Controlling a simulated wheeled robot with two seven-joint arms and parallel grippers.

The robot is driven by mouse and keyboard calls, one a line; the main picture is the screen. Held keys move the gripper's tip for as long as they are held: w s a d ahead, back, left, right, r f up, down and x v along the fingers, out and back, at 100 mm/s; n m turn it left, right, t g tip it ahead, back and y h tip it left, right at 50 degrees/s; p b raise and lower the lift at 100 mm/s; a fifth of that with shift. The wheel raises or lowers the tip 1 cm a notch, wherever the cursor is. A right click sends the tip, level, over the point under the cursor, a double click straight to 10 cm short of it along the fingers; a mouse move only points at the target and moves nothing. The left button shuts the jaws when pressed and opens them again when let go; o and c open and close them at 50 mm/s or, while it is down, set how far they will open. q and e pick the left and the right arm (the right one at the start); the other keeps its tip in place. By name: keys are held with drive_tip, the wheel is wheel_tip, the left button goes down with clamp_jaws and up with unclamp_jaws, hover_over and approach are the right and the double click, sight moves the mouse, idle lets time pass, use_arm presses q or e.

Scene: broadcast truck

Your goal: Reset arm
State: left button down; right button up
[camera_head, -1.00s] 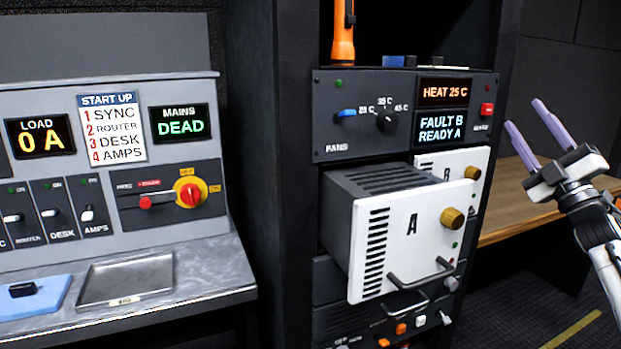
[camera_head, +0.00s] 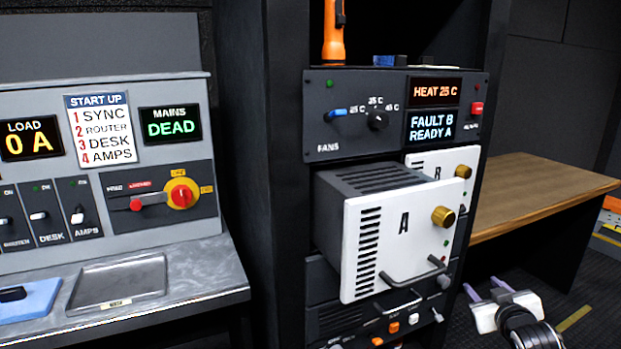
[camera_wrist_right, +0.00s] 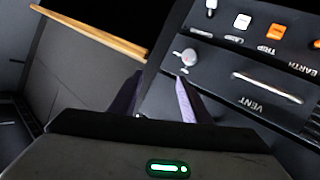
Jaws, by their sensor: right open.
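My right gripper (camera_head: 488,290) is low at the lower right of the head view, in front of the floor and to the right of the rack. Its two purple fingers are apart, with nothing seen between them. In the right wrist view the fingers (camera_wrist_right: 158,95) point toward the lower rack panel with a VENT label (camera_wrist_right: 262,105), seen upside down. My left gripper is not in view.
Module A (camera_head: 390,240) sticks out of the rack, with module B (camera_head: 440,163) further in behind it. A wooden table (camera_head: 545,190) stands at the right. A control desk (camera_head: 200,275) with a metal tray (camera_head: 118,283) is at the left.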

drive_tip(key=s+a+f+n+g+y, duration=0.1)
drive_tip(key=s+a+f+g+y, duration=0.1)
drive_tip(key=s+a+f, duration=1)
drive_tip(key=s+a+f+g+y, duration=0.2)
drive_tip(key=s+a+f, duration=0.65)
drive_tip(key=s, duration=0.65)
drive_tip(key=s+a+f+g+y, duration=0.1)
drive_tip(key=s+a, duration=0.5)
drive_tip(key=s, duration=0.7)
drive_tip(key=shift+s+a+f+y, duration=0.2)
drive_tip(key=shift+s+f+y, duration=0.1)
drive_tip(key=shift+f, duration=0.2)
